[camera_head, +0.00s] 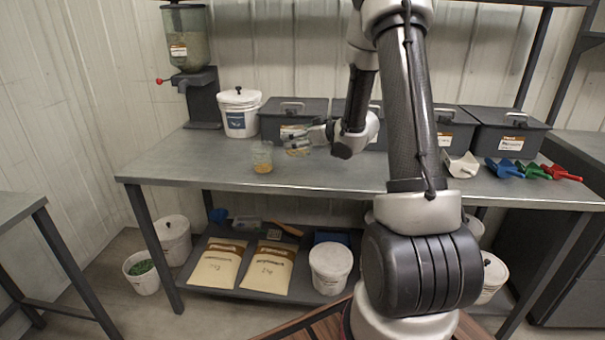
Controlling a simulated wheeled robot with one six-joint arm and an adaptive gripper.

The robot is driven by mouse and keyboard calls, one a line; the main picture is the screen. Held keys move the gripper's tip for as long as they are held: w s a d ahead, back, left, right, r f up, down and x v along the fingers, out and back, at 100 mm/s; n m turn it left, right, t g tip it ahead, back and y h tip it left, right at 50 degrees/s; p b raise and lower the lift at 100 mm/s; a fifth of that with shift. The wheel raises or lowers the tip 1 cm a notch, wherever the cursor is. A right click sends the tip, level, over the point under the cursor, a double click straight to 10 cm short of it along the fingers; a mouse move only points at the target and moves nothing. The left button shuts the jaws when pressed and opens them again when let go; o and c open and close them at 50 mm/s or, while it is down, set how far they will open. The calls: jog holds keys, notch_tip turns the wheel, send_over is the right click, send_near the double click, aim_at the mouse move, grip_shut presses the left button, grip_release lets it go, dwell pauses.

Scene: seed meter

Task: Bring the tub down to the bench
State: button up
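A small clear tub (297,148) with some tan seed in it is at the fingertips of my gripper (305,135), which reaches in from the right. My gripper appears shut on the tub; the fingers partly cover its upper part. The tub looks a little above the grey metal bench (215,165), though its exact height is hard to tell from this view. A second clear tub (262,157) with tan seed stands upright on the bench, just left and in front of the held one.
Behind are a seed dispenser (187,50), a white lidded bucket (239,112) and grey lidded bins (290,118). A white scoop (461,164) and coloured scoops (533,171) lie at the right. The bench's front left is clear. Sacks (217,265) lie on the lower shelf.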

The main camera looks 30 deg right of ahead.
aim_at(299, 129)
jog(key=d, duration=0.1)
jog(key=d+r+m+h, duration=0.2)
jog(key=shift+w+t, duration=0.35)
jog(key=shift+t, duration=0.05)
jog(key=shift+m+h, duration=0.4)
jog(key=shift+h, duration=0.2)
jog(key=f, duration=0.2)
jog(key=d+f, duration=0.1)
jog(key=f, duration=0.2)
jog(key=shift+d+f, duration=0.1)
jog(key=shift+f, duration=2.15)
jog(key=shift+f, duration=0.2)
jog(key=o, duration=0.7)
